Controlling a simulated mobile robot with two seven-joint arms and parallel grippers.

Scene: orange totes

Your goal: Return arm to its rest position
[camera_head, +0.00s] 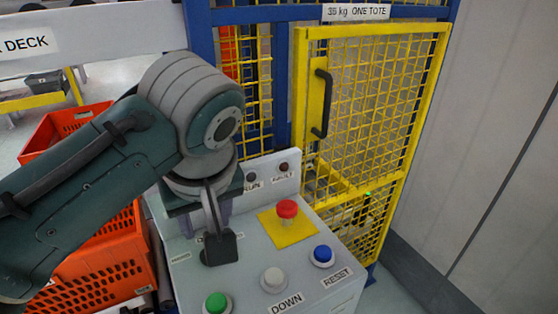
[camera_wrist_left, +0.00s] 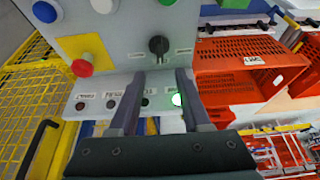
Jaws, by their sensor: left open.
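My left arm reaches in from the left in the head view, bent down over a grey control panel (camera_head: 245,265). My left gripper (camera_head: 204,220) points down close above the panel. In the left wrist view my left gripper (camera_wrist_left: 160,74) has its two fingers apart, with nothing between them. A black rotary knob (camera_wrist_left: 158,45) on the panel lies just beyond the fingertips, apart from them as it appears. My right gripper is not in view.
The panel carries a red stop button (camera_head: 287,209) on a yellow plate, and blue (camera_head: 322,254), white (camera_head: 273,278) and green (camera_head: 217,303) buttons. A yellow mesh gate (camera_head: 375,100) stands behind. Orange totes (camera_head: 105,270) are at left. A grey wall (camera_head: 490,130) is at right.

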